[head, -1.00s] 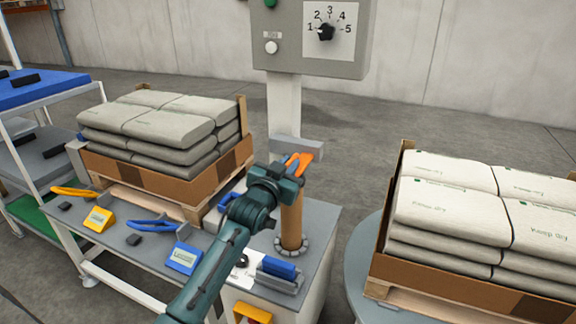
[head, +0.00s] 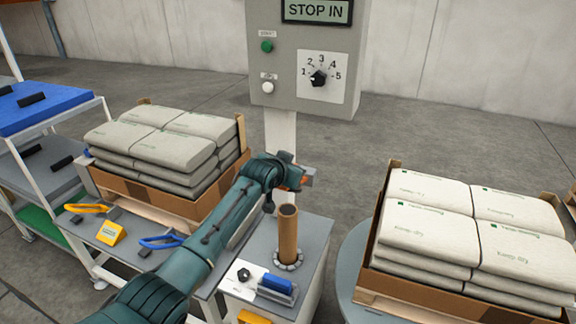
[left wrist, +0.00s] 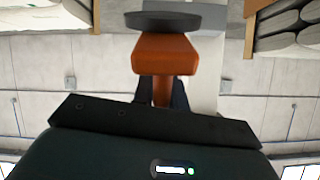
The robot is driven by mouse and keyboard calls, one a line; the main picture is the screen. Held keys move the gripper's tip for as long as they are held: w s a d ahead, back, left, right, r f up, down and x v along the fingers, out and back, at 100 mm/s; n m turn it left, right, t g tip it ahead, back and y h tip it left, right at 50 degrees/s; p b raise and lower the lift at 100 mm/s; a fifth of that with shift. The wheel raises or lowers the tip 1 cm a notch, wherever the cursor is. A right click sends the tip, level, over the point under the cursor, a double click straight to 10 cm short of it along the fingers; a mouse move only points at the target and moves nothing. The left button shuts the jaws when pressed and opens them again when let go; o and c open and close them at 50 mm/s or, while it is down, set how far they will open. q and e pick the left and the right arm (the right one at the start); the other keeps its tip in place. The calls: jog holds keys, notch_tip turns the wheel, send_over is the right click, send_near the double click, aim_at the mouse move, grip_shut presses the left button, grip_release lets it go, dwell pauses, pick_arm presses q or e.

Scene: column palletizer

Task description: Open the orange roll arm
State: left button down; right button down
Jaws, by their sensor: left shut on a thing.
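The orange roll arm (head: 293,180) shows as a small orange part at my left gripper, behind and above the brown roll (head: 288,236). In the left wrist view the orange roll arm (left wrist: 165,53) fills the upper middle, with a dark grey disc at its far end. My left gripper (head: 284,172) is shut on it; its dark fingers (left wrist: 166,92) sit at the near end of the orange part. The brown roll stands upright in a grey ring, and its top end is uncovered. My right gripper is in neither view.
A control box (head: 305,60) reading "STOP IN", with a dial, stands behind. Stacked sacks on pallets stand at left (head: 165,150) and right (head: 430,225). Blue (head: 162,241) and yellow (head: 86,208) handled tools lie on the bench. A blue-handled block (head: 277,284) lies before the roll.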

pick_arm(q)
jog(key=shift+w+d+r+g+p, duration=0.1)
jog(key=shift+w+r+g+p, duration=0.25)
jog(key=shift+w+r+g, duration=0.4)
jog(key=c, duration=1.5)
grip_release()
jog(key=shift+d, duration=0.1)
jog(key=shift+o, duration=0.2)
jog(key=p+v, duration=0.1)
jog(key=v, duration=1.2)
jog(key=shift+d, duration=0.2)
